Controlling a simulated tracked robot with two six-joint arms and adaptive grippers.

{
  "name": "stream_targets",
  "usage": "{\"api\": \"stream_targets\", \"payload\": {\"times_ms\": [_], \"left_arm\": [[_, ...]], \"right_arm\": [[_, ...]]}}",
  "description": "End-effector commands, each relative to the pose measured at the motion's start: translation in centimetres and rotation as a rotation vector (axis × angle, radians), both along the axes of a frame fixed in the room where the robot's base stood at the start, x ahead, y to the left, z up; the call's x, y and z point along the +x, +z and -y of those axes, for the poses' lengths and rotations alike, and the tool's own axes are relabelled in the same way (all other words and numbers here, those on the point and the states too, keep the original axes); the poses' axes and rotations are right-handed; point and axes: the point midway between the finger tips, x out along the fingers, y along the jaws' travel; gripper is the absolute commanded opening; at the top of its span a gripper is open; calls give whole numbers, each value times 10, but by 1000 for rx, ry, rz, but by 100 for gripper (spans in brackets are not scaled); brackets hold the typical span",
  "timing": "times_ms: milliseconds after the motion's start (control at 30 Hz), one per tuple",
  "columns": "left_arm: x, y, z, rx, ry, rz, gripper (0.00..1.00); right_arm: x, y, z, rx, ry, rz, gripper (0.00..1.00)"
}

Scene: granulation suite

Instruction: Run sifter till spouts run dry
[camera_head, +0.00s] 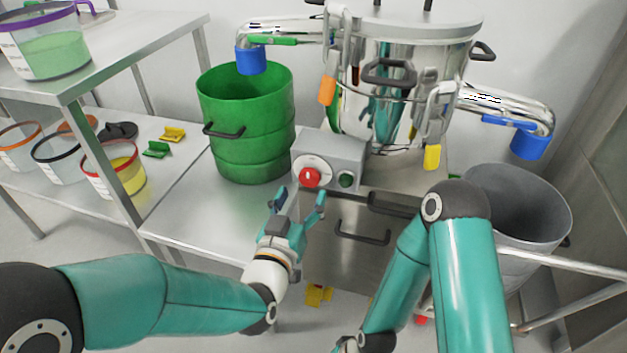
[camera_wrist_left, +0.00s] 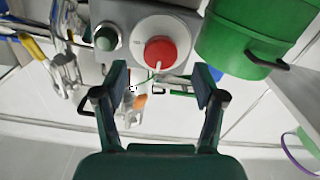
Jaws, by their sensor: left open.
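The sifter (camera_head: 405,75) is a shiny steel drum with clamps and two side spouts. The left spout (camera_head: 290,27) ends in a blue sleeve (camera_head: 251,61) over a green drum (camera_head: 247,140). The right spout (camera_head: 500,102) ends in a blue sleeve over a grey bin (camera_head: 518,200). The grey control box (camera_head: 335,155) carries a red knob (camera_head: 309,177) on a white dial and a green button (camera_head: 346,180). My left gripper (camera_head: 300,195) is open and empty, just in front of the red knob. In the left wrist view the knob (camera_wrist_left: 160,52) sits beyond the fingertips.
A steel shelf unit (camera_head: 150,30) at left holds clear tubs and yellow and green clips. Orange and yellow tags hang on the sifter's clamps. A steel rail (camera_head: 570,295) runs at lower right. My right arm is in front of the sifter's steel base (camera_head: 340,215).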

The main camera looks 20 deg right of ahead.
Motion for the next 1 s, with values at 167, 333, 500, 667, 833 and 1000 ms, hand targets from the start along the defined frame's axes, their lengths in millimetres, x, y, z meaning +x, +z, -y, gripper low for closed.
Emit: {"api": "stream_targets", "payload": {"times_ms": [167,333,500,667,833,1000], "left_arm": [[25,-1,17,0,1,0,70],[37,-1,25,1,1,-1,70],[40,0,27,1,1,-1,70],[40,0,27,1,1,-1,70],[40,0,27,1,1,-1,47],[40,0,27,1,1,-1,19]], "right_arm": [[0,-4,0,0,0,0,42],[0,-5,0,0,0,0,42],[0,-5,0,0,0,0,42],[0,-5,0,0,0,0,42],[0,-5,0,0,0,0,42],[0,-5,0,0,0,0,42]]}}
